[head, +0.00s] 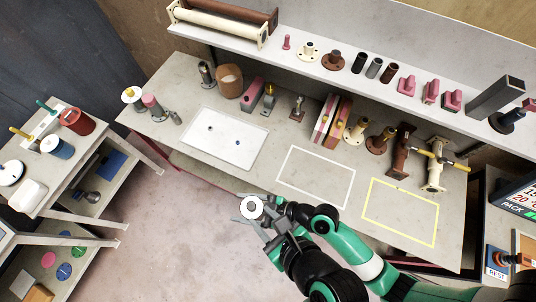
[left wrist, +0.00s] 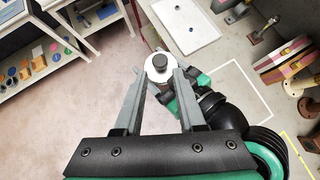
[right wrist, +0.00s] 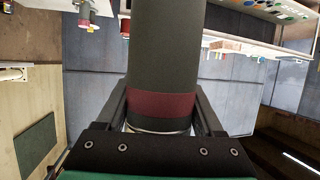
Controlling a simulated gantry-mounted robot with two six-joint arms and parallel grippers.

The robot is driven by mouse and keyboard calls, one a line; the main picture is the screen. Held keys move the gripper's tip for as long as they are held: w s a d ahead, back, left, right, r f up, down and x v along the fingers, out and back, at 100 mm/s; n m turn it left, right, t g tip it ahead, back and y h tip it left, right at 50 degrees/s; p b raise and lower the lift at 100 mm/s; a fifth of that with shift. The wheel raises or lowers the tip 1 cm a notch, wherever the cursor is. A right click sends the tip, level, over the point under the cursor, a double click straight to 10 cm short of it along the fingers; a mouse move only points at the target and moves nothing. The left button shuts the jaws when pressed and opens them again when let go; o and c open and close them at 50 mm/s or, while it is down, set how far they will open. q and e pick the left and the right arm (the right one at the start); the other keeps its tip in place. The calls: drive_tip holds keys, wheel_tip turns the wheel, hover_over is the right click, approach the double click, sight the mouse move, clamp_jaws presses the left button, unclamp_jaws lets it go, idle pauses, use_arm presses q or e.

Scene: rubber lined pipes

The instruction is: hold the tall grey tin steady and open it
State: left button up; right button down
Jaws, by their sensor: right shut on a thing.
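The tall grey tin (right wrist: 163,50) is a dark grey cylinder with a dark red band, large in the right wrist view. My right gripper (right wrist: 161,112) is shut on its body and holds it above the floor in front of the bench. From above, the tin's white round top with a grey knob (left wrist: 160,66) shows in the left wrist view and in the head view (head: 251,208). My left gripper (left wrist: 160,78) is open, its fingers on either side of the top. I cannot tell whether they touch it. The tin's body is mostly hidden in the head view.
The bench (head: 190,165) carries a white tray (head: 225,138), a white outline and a yellow outline (head: 400,212), with pipes and fittings along the back. A shelf (head: 350,80) runs above it. A cart (head: 85,165) stands at left. The floor between is clear.

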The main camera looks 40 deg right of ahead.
sight(251, 206)
use_arm(q)
drive_tip(key=x, duration=0.5)
drive_tip(key=shift+w+f, duration=0.2)
drive_tip(key=shift+w, duration=0.05)
clamp_jaws()
drive_tip(key=shift+r, duration=0.15)
drive_tip(key=shift+r, duration=1)
drive_tip(key=shift+r, duration=0.1)
drive_tip(key=shift+r, duration=1.9)
